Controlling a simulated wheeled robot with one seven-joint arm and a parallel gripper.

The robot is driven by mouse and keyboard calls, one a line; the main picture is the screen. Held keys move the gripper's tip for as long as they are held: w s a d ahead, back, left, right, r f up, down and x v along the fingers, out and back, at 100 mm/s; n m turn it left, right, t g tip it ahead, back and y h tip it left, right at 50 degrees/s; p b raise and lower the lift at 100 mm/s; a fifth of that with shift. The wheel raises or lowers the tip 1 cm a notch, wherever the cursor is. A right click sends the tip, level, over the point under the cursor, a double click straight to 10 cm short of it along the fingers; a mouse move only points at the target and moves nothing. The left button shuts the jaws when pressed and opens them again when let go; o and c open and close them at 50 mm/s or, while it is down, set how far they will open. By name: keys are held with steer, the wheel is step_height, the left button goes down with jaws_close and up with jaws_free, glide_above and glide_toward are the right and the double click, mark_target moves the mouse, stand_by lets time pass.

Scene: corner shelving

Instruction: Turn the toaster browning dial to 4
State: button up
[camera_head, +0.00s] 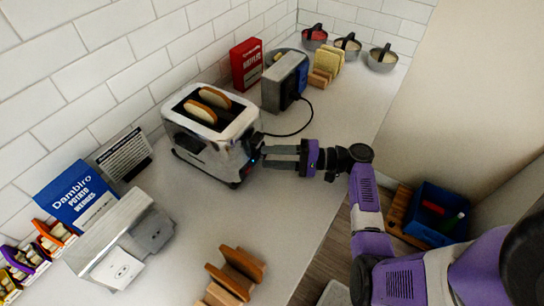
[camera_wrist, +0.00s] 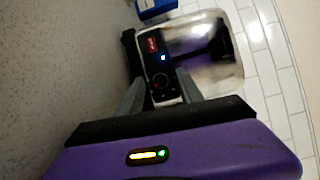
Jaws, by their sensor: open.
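A chrome toaster (camera_head: 212,134) with two bread slices (camera_head: 208,104) in its slots stands on the counter against the tiled wall. My gripper (camera_head: 268,157) reaches in from the right, with its fingertips close to the toaster's control end. In the wrist view the toaster (camera_wrist: 206,62) shows a dark control panel with a small lit blue mark and a red label. A round dark dial (camera_wrist: 159,83) sits low on that panel, between the fingertips of my open gripper (camera_wrist: 160,92). I cannot tell whether the fingers touch the dial, and its numbers are too small to read.
A grey and blue appliance (camera_head: 285,80) with a black cord stands behind the toaster, near a red box (camera_head: 246,64). Wooden holders (camera_head: 236,274) stand at the front. A blue crate (camera_head: 436,212) is at the right. Counter around my gripper is mostly clear.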

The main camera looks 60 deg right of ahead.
steer(key=b+v, duration=0.2)
steer(key=v, duration=0.4)
steer(key=shift+s+d+f, duration=0.1)
steer(key=shift+d, duration=0.05)
steer(key=shift+v, duration=0.75)
steer(key=shift+s, duration=0.1)
